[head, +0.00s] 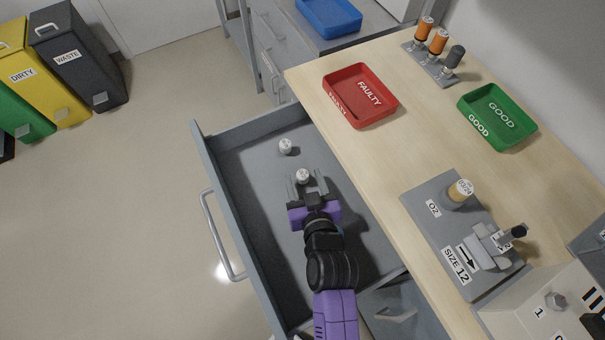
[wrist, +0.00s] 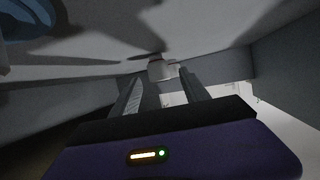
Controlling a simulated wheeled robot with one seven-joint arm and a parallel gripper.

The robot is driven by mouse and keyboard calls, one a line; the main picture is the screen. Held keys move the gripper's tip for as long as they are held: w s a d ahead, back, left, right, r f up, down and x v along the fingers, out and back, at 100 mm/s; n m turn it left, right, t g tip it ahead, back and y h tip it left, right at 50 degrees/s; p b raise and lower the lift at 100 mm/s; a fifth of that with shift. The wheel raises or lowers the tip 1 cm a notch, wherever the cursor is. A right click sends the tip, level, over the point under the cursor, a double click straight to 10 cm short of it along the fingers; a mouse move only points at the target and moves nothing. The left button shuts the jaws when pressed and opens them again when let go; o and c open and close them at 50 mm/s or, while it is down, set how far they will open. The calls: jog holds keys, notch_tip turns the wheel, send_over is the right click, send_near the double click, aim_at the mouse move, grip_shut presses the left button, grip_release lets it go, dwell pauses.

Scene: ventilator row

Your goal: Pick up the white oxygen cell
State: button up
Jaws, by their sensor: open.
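Two small white cells stand in the open grey drawer (head: 258,210) in the head view. The nearer white cell (head: 303,176) is at the mouth of my gripper (head: 307,182), between or just beyond the fingertips; I cannot tell which. The other white cell (head: 285,146) stands a little farther off, toward the drawer's far end. My gripper is open, with its fingers pointing toward the far end. In the wrist view, a dim pale cell (wrist: 160,70) shows beyond the gap between the two fingers. No grip on it is visible.
The drawer's walls surround my gripper. The wooden worktop (head: 390,150) on the right holds a red FAULTY tray (head: 360,95), a green GOOD tray (head: 497,116), a rack of orange and grey cells (head: 431,64) and a grey fixture plate (head: 463,240). Floor lies left of the drawer.

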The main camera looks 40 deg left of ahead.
jog(key=shift+x, duration=1.25)
jog(key=shift+c, duration=0.4)
grip_shut()
